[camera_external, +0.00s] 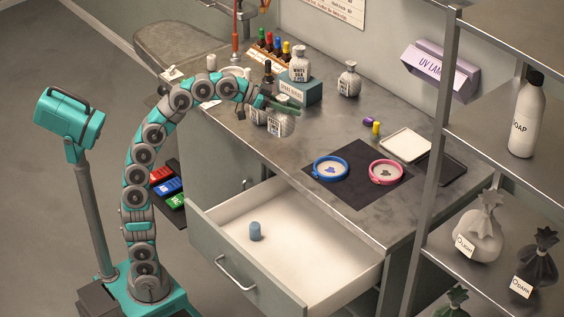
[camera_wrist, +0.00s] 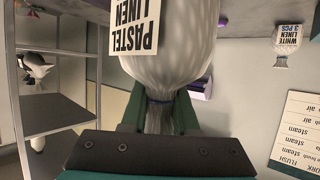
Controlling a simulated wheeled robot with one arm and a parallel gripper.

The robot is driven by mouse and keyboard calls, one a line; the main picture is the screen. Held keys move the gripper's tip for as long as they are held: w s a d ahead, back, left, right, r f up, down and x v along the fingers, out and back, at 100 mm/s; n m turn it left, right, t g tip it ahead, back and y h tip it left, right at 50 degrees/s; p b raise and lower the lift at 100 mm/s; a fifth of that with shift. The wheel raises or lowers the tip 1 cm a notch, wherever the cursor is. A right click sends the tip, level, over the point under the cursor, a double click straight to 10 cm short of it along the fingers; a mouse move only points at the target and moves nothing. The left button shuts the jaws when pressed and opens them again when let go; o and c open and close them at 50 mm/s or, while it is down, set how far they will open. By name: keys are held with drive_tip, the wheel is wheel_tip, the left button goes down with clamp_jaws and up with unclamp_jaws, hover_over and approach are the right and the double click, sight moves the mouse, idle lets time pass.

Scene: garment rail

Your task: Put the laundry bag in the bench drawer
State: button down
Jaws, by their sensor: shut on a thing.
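My gripper (camera_external: 287,106) is shut on the tied neck of a pale laundry bag (camera_external: 282,124). In the wrist view this bag (camera_wrist: 165,40) appears upside down, with a blue tie and a label reading "PASTEL LINEN". I cannot tell whether its bottom touches the bench top. A similar pale bag (camera_external: 259,114) stands just left of it, partly hidden by my arm. The bench drawer (camera_external: 222,272) is pulled open at the front, with a small blue cylinder (camera_external: 255,231) inside and most of its floor bare.
A white linen bag (camera_external: 300,64) sits on a green box (camera_external: 301,91); another (camera_external: 348,80) stands on the bench. Two hoops, blue (camera_external: 330,183) and pink (camera_external: 400,173), lie on a dark mat (camera_external: 352,200). A metal shelf post (camera_external: 433,160) rises at the right.

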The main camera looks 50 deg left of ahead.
drive_tip(key=s+d+m+g+h+b, duration=0.1)
drive_tip(key=s+d+m+g+h, duration=0.3)
drive_tip(key=s+d, duration=0.7)
drive_tip(key=s+d+m+g+h+b, duration=0.1)
drive_tip(key=s+d+m+g, duration=0.5)
drive_tip(key=s+d, duration=0.6)
drive_tip(key=f, duration=1)
drive_tip(key=s+a+f, duration=0.1)
drive_tip(key=f, duration=1)
drive_tip(key=s+a+f+b, duration=0.1)
drive_tip(key=f, duration=0.9)
drive_tip(key=shift+f, duration=0.4)
drive_tip(key=shift+f, duration=0.2)
drive_tip(key=c, duration=0.7)
unclamp_jaws()
drive_tip(key=shift+r, duration=0.15)
